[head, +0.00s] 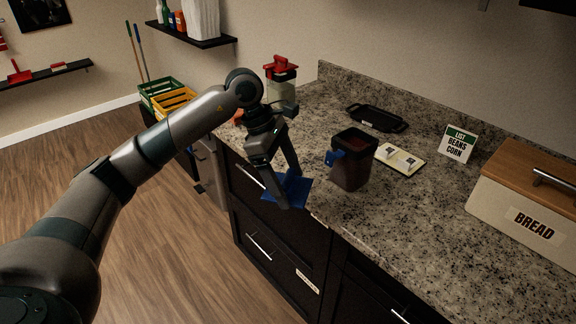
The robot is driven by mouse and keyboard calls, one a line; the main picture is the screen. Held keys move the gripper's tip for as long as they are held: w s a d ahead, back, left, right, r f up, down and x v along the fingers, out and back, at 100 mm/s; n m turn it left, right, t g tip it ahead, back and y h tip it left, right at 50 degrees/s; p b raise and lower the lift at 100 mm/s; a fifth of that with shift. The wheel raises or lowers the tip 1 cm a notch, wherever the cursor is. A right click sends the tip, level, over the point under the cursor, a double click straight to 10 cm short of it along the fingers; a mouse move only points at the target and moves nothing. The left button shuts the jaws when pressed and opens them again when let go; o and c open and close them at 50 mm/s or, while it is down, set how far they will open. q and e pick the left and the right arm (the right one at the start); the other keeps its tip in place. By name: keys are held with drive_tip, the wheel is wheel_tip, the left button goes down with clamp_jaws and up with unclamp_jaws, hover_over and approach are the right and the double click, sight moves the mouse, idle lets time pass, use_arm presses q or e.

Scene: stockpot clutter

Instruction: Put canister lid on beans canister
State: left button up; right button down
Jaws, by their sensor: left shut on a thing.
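A blue canister lid (301,187) is held in my left gripper (289,190), whose fingers are shut on it. The lid is tilted and hangs by the counter's front edge, left of the beans canister and apart from it. The beans canister (351,168) is a dark see-through box with a blue clasp on its left side. It stands upright and open near the front edge, with reddish-brown contents inside. No label on it can be read. The lid's middle is partly hidden by the fingers. My right gripper is out of view.
A canister with a red lid (281,67) stands behind my left gripper. A black tray (377,118), a small cream board (400,158), a list sign (459,143) and a bread box (527,217) are on the granite counter (425,215).

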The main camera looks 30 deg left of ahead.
use_arm(q)
drive_tip(key=s+d+f+m+g+y, duration=0.2)
drive_tip(key=s+m, duration=0.4)
drive_tip(key=m, duration=0.4)
drive_tip(key=s+d+f+m+g+y, duration=0.2)
drive_tip(key=s+d+f+m+g, duration=0.1)
drive_tip(key=s+m, duration=0.4)
drive_tip(key=d+m, duration=0.1)
drive_tip(key=m, duration=0.2)
drive_tip(key=shift+d+y, duration=0.3)
drive_tip(key=shift+d, duration=0.05)
